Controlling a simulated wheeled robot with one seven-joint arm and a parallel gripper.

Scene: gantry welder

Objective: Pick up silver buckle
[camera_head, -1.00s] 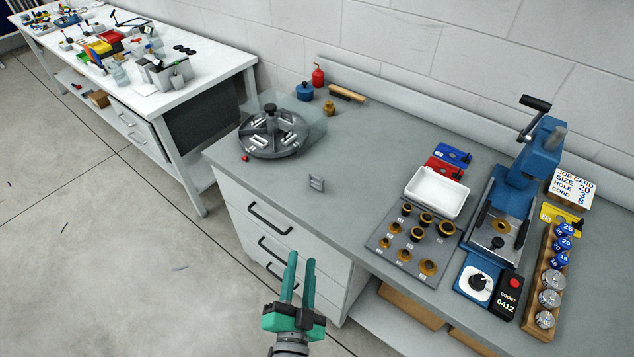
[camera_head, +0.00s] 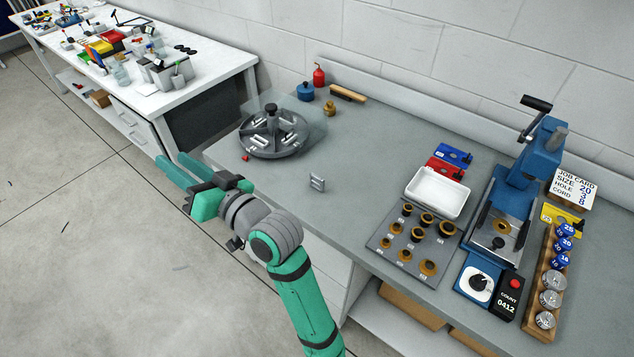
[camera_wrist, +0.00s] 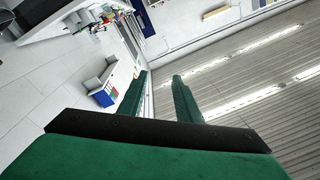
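A small silver buckle (camera_head: 317,182) stands on the grey workbench (camera_head: 360,150), near its front edge and left of the die plate. My gripper (camera_head: 180,172) is in the air beyond the bench's front left corner, left of the buckle and well apart from it. Its two green fingers are apart with nothing between them. In the wrist view my gripper (camera_wrist: 165,95) also shows two separated fingers, pointing toward the room; the buckle is not in that view.
A round divided tray (camera_head: 272,132) with silver parts sits at the bench's left end. A white tray (camera_head: 436,193), a die plate (camera_head: 405,243) and a blue press (camera_head: 515,190) stand to the right. A small red piece (camera_head: 245,157) lies by the round tray. Bench around the buckle is clear.

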